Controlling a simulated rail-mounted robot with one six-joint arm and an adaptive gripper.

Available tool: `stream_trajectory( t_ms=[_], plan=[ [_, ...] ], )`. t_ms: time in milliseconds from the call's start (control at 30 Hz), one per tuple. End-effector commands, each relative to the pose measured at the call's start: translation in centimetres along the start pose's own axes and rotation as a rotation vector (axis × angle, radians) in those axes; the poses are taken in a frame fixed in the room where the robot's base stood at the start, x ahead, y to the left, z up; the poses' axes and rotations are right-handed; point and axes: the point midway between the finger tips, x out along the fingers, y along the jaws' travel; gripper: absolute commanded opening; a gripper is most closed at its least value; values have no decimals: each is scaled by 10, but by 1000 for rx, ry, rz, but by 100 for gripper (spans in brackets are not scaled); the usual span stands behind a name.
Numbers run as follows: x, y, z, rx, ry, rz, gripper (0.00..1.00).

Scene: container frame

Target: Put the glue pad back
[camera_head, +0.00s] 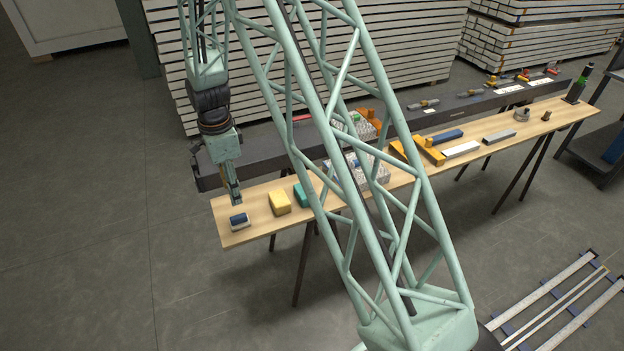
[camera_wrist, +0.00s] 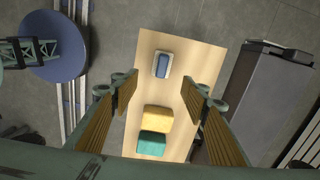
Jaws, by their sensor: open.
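A small pad (camera_head: 239,221), blue on top with a pale rim or base, lies on the left end of the wooden table (camera_head: 258,234). I take it for the glue pad, but cannot be sure. In the wrist view the pad (camera_wrist: 162,64) lies on the table top beyond my fingertips, roughly centred between them. My gripper (camera_head: 236,197) points down above that table end, apart from the pad. In the wrist view my gripper (camera_wrist: 160,92) has its two ribbed fingers wide apart with nothing between them.
A yellow block (camera_head: 279,202) and a green block (camera_head: 301,194) lie to the pad's right. Farther right are a white block (camera_head: 461,149) and a blue block (camera_head: 447,136). A long dark beam (camera_head: 262,147) runs behind the table. Bare wood surrounds the pad.

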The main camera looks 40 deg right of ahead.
Motion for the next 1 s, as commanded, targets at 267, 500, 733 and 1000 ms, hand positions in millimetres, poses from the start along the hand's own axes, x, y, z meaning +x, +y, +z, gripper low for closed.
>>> stream_trajectory(
  t_ms=[267,500,733,1000],
  plan=[
    [-60,17,-2,-131,-1,-30,41],
    [-109,36,-4,-251,1,-54,41],
    [-153,59,-6,-366,6,-76,41],
    [-201,89,-10,-502,15,-102,41]
  ],
)
